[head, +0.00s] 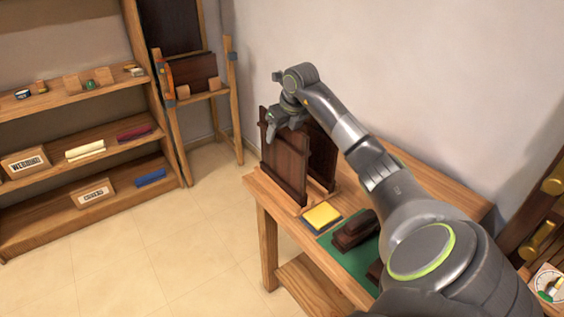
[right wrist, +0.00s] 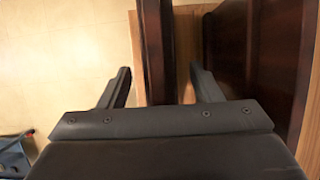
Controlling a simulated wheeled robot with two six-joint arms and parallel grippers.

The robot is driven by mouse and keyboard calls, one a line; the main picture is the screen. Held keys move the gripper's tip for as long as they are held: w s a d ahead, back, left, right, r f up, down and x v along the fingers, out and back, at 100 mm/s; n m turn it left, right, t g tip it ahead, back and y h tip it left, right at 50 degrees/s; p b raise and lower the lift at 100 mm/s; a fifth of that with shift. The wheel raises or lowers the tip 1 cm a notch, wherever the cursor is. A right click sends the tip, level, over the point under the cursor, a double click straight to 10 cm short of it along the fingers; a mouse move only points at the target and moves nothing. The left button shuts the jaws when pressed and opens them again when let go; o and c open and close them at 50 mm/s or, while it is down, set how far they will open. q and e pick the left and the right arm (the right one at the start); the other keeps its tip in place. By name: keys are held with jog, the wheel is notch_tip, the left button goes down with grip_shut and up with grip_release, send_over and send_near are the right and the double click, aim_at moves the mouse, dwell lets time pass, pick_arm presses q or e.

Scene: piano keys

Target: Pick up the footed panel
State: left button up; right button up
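A dark brown upright panel (head: 284,168) stands at the far left end of the wooden table, and a second dark upright panel (head: 321,158) stands close behind it. I cannot tell which one is the footed panel; their lower edges are partly unclear. My right gripper (head: 279,128) is at the top of the front panel. In the right wrist view my right gripper (right wrist: 161,82) is open, with one finger on each side of a dark panel's edge (right wrist: 157,40) and gaps visible on both sides. The other dark panel (right wrist: 285,45) is to the right. My left gripper is not in view.
On the wooden table (head: 262,190) are a yellow pad (head: 322,216) and dark blocks (head: 354,232) on a green mat (head: 341,254). A shelf (head: 70,210) with small items and a wooden easel (head: 236,105) stand to the left. The wall is close behind the table.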

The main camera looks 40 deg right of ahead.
grip_shut()
dwell(0.4)
